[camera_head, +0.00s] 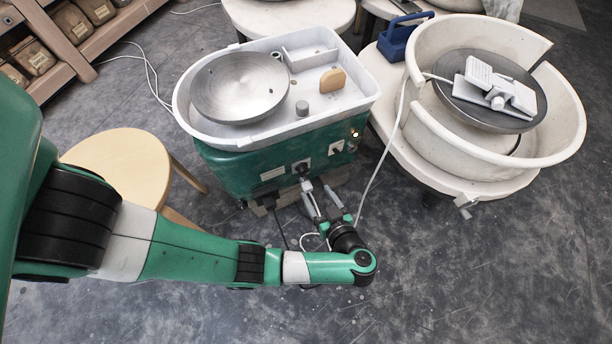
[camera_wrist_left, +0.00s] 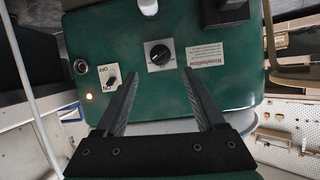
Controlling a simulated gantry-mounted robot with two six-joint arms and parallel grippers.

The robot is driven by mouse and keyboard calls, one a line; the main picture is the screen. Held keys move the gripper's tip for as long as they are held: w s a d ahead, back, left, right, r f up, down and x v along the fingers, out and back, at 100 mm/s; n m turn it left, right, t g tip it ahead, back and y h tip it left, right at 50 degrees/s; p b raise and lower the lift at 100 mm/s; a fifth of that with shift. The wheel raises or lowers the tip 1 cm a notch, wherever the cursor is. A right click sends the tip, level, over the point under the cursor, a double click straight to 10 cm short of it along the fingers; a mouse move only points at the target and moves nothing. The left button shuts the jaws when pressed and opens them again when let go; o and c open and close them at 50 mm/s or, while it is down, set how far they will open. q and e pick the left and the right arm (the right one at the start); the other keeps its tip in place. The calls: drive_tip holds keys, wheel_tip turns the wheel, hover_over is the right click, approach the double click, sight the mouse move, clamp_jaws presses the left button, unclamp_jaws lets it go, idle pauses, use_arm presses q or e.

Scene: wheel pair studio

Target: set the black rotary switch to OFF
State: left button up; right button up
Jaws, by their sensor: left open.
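The black rotary switch (camera_wrist_left: 113,82) sits on a white plate marked OFF and ON, on the green wheel housing. Its small handle is slanted, with one end near the ON mark; the exact setting is hard to read. In the head view the switch (camera_head: 336,147) is small, on the housing's front. My left gripper (camera_head: 317,186) is open and empty in front of the housing. In the left wrist view the gripper's fingers (camera_wrist_left: 158,73) straddle the area below a round black dial (camera_wrist_left: 160,54), with the switch outside them to the left. My right gripper is not seen.
An amber lamp (camera_wrist_left: 89,96) glows beside the switch. A label (camera_wrist_left: 206,56) is right of the dial. A white splash tray (camera_head: 330,110) with a metal wheel head tops the housing. A wooden stool (camera_head: 115,160) stands left; a second wheel (camera_head: 490,100) stands right. A white cable hangs nearby.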

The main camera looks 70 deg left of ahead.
sight(305, 174)
use_arm(q)
drive_tip(key=b+x, duration=0.3)
drive_tip(key=x, duration=0.6)
drive_tip(key=shift+f, duration=0.15)
drive_tip(key=shift+a, duration=0.5)
clamp_jaws()
